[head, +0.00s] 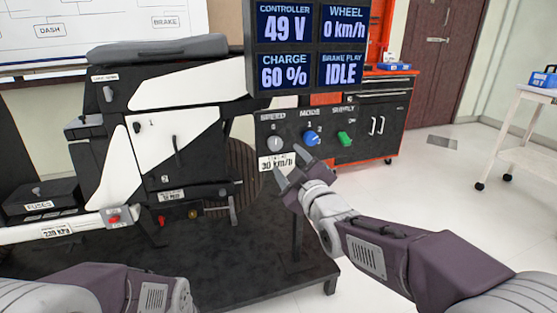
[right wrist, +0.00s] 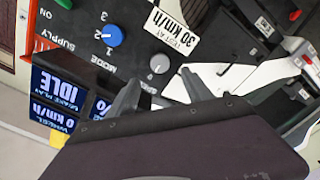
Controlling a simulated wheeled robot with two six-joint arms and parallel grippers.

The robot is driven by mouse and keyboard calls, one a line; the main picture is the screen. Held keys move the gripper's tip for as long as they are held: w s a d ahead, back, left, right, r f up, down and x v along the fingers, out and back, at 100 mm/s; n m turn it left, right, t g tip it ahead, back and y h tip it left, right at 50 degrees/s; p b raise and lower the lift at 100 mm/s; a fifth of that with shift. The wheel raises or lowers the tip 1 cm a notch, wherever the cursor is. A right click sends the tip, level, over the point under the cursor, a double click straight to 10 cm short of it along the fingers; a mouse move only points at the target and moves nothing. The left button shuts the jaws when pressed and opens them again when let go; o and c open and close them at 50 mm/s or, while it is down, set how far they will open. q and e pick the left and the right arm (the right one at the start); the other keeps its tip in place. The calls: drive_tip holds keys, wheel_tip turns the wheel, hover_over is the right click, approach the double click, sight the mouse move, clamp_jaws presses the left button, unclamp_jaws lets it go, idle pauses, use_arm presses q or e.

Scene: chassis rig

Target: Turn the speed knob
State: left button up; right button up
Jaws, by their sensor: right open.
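The speed knob (head: 275,143) is a small grey round knob at the left end of a dark control panel (head: 293,128), below the letters SPEED. It also shows in the right wrist view (right wrist: 159,63), just beyond and between the fingertips. My right gripper (head: 290,164) is open and empty, below and slightly right of the knob in the head view. In the right wrist view its two fingers (right wrist: 160,84) point toward the knob, apparently without touching it. A white 30 km/h label (head: 277,162) sits under the knob, partly behind a finger. My left gripper is out of view.
Beside it are a blue mode knob (head: 312,138) and a green supply switch (head: 345,138). The display (head: 305,45) above reads 49 V, 0 km/h, 60 % and IDLE. The black-and-white chassis rig (head: 160,140) stands to the left.

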sight(276, 146)
drive_tip(key=b+x, duration=0.2)
drive_tip(key=x, duration=0.6)
drive_tip(key=shift+w+f+b, duration=0.15)
drive_tip(key=shift+b, duration=0.25)
drive_tip(key=shift+w+a, duration=0.1)
drive_tip(key=shift+w, duration=0.2)
clamp_jaws()
